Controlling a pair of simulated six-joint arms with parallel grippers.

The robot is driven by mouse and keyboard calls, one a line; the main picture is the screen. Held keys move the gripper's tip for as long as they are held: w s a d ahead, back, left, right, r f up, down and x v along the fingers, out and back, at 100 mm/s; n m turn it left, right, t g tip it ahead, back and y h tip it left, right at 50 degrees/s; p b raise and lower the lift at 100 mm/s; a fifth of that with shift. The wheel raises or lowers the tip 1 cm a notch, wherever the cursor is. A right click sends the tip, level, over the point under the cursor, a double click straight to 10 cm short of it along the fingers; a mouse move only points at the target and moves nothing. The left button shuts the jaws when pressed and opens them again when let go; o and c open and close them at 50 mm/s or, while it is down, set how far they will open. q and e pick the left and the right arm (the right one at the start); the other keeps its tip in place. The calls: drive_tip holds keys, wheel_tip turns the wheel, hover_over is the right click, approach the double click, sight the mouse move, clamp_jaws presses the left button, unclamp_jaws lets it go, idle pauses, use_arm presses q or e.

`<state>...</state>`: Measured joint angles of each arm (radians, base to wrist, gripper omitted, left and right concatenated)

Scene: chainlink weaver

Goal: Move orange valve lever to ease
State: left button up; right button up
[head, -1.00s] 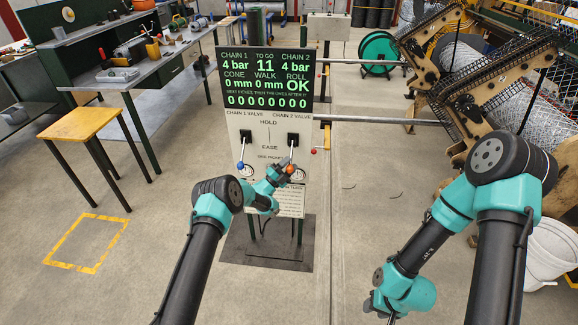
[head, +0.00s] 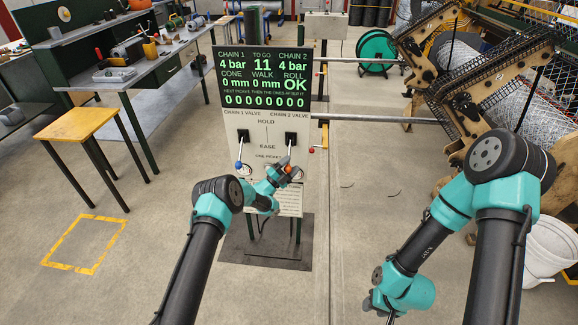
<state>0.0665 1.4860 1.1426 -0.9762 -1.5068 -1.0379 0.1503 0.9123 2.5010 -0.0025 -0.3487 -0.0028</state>
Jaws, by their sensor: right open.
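The orange valve lever is under CHAIN 2 VALVE on the white control panel. Its shaft hangs down from a black block, and its orange knob (head: 287,168) is low, below the EASE label. My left gripper (head: 286,174) is at this knob and partly covers it. I cannot tell whether its fingers are closed on the knob or only around it. The matching blue-knobbed lever (head: 238,165) hangs to the left under CHAIN 1 VALVE. My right gripper (head: 374,305) is low in the picture, away from the panel, open and only partly visible.
The display (head: 264,78) above the levers reads 4 bar for both chains. A small red-knobbed lever (head: 311,150) sticks out right of the panel. A yellow-topped stool (head: 80,124) and a workbench stand left. The chainlink machine (head: 490,75) and a white bucket (head: 548,245) are right.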

use_arm(q)
drive_tip(key=shift+a+r, duration=0.1)
drive_tip(key=shift+a, duration=0.2)
drive_tip(key=shift+s+a+f, duration=0.15)
drive_tip(key=shift+a+f, duration=0.05)
drive_tip(key=shift+a, duration=0.1)
drive_tip(key=v, duration=1.6)
drive_tip(key=shift+s+f, duration=0.15)
drive_tip(key=shift+f, duration=0.15)
drive_tip(key=shift+n, duration=0.3)
